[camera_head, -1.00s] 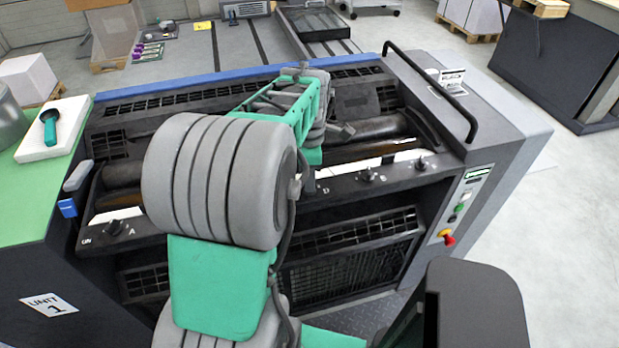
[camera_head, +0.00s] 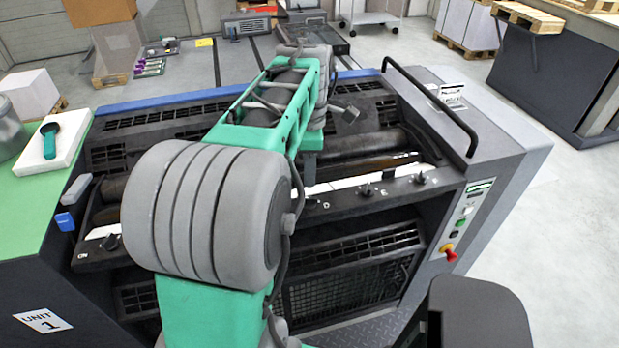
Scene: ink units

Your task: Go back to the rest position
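My green and grey arm reaches up and forward from the bottom of the picture, over the dark ink unit (camera_head: 395,195). Its large grey joint covers the left middle of the unit. The green forearm links run up to a grey wrist joint near the unit's far edge. The fingers of my gripper do not show; the arm hides them. A small dark part sticks out to the right of the wrist, and I cannot tell what it is. No held object is visible.
A green-topped cabinet marked unit 1 (camera_head: 42,320) stands at left, with a white block (camera_head: 70,150) and a green-handled tool (camera_head: 49,141) on it. A black handrail (camera_head: 430,100) and a red stop knob (camera_head: 449,252) are on the unit's right side.

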